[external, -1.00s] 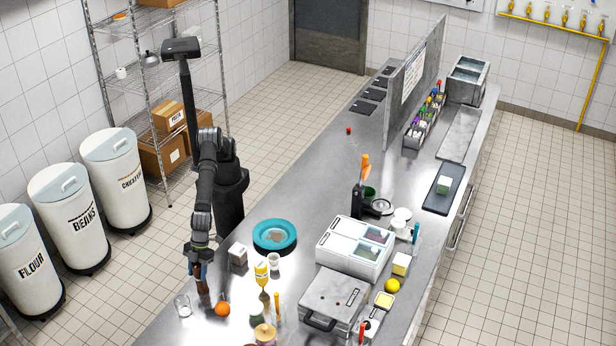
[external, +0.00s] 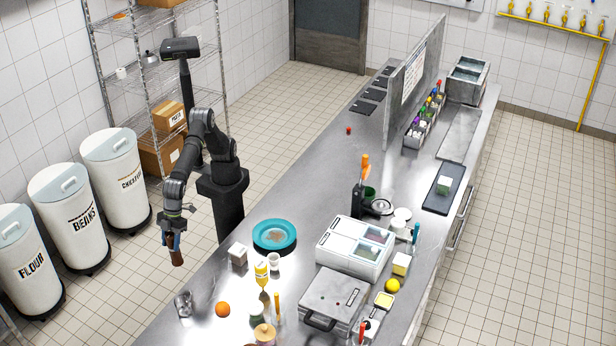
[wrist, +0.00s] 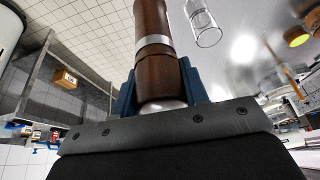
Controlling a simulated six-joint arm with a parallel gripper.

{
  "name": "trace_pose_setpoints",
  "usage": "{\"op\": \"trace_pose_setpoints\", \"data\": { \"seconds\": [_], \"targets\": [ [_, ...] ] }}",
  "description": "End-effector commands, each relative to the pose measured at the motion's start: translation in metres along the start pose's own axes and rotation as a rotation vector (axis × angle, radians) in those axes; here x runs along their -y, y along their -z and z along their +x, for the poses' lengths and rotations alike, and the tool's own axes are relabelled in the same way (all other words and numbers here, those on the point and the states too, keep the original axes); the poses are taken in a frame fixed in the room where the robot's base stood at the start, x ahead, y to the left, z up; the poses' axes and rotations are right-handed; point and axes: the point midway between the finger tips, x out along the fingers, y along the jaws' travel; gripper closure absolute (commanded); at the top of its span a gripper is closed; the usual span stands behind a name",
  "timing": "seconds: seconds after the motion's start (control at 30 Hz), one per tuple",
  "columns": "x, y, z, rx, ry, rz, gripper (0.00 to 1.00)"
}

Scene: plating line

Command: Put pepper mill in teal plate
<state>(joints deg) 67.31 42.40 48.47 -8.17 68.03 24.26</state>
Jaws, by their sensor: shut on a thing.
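The pepper mill (external: 176,253) is dark brown wood and hangs below my gripper (external: 173,240), left of the counter's edge and above its level. In the wrist view the mill (wrist: 160,75) shows a silver band and stands between the two blue fingers of my gripper (wrist: 163,90), which are shut on it. The teal plate (external: 259,242) lies on the counter to the right of my gripper. A small brownish patch shows in the plate's middle; I cannot tell what it is.

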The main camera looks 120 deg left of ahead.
Motion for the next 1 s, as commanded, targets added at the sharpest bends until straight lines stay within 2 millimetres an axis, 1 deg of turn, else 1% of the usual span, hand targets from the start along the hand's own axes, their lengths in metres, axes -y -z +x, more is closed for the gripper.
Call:
{"op": "trace_pose_setpoints", "data": {
  "seconds": [0.1, 0.23, 0.37, 0.43, 0.47, 0.57, 0.6, 0.67, 0.7, 0.77, 0.8, 0.83, 0.9, 1.0],
  "targets": [
    [-0.008, 0.002, -0.005, -0.001, 0.0, 0.001, 1.0],
    [-0.009, 0.001, -0.007, 0.0, 0.001, -0.002, 1.0],
    [0.002, -0.01, -0.016, -0.001, 0.013, -0.031, 1.0],
    [0.015, -0.024, -0.025, 0.001, 0.026, -0.063, 1.0],
    [0.021, -0.032, -0.03, 0.001, 0.032, -0.08, 1.0],
    [0.046, -0.065, -0.049, 0.002, 0.062, -0.152, 1.0],
    [0.055, -0.081, -0.057, 0.003, 0.075, -0.182, 1.0],
    [0.068, -0.104, -0.068, 0.005, 0.094, -0.23, 1.0],
    [0.075, -0.12, -0.075, 0.005, 0.106, -0.261, 1.0],
    [0.085, -0.145, -0.086, 0.005, 0.125, -0.307, 1.0],
    [0.09, -0.161, -0.093, 0.006, 0.137, -0.339, 1.0],
    [0.094, -0.174, -0.098, 0.006, 0.147, -0.361, 1.0],
    [0.1, -0.202, -0.109, 0.007, 0.167, -0.412, 1.0],
    [0.105, -0.237, -0.12, 0.007, 0.193, -0.474, 1.0]
  ]
}}
